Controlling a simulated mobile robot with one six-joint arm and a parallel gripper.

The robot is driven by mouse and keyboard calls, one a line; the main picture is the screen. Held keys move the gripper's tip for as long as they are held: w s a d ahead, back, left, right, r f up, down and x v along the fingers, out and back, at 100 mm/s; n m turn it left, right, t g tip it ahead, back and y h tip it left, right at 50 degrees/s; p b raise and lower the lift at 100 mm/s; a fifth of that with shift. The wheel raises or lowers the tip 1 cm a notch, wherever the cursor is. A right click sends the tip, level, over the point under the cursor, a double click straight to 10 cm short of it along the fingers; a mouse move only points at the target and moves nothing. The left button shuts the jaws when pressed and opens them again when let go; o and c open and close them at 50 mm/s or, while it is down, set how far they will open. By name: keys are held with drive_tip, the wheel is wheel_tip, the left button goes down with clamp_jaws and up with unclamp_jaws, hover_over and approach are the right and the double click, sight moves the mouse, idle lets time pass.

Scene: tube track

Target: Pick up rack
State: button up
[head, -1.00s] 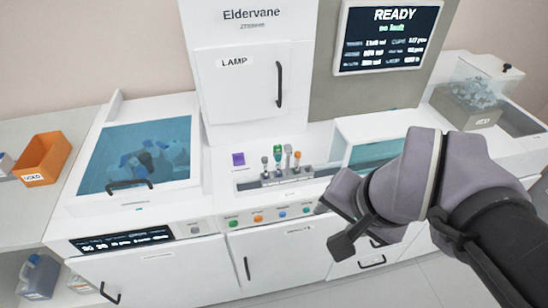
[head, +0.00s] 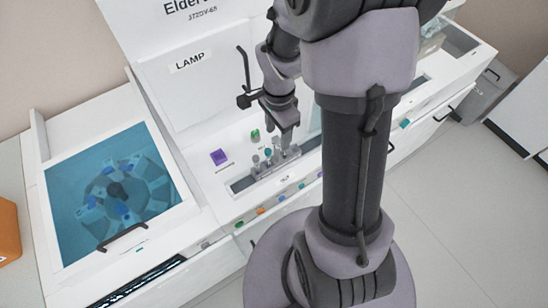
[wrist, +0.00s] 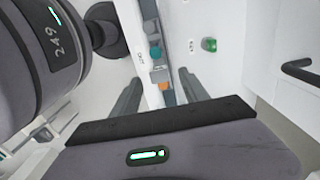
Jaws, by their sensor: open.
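The grey rack (head: 264,173) sits in a long slot in the white counter in the head view. Several tubes stand in it, with grey, teal and orange caps showing between the two views. In the wrist view, the teal cap (wrist: 155,53) and orange cap (wrist: 165,87) lie along the rack's line. My gripper (head: 287,146) points down over the rack's right part and hides some of it. In the wrist view, my gripper (wrist: 158,92) is open, with one finger on each side of the rack line. Contact with the rack cannot be told.
A green knob-like piece (head: 255,135) stands behind the rack. A blue-windowed lid (head: 110,195) is at left, an orange bin (head: 8,232) at the far left.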

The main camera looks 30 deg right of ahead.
drive_tip(key=shift+s+f, duration=0.25)
drive_tip(key=shift+f, duration=0.85)
drive_tip(key=b, duration=0.2)
hover_over(276, 160)
wheel_tip(276, 160, down, 5)
drive_tip(key=shift+w+d+r, duration=0.1)
drive_tip(key=shift+w+d, duration=0.05)
clamp_jaws()
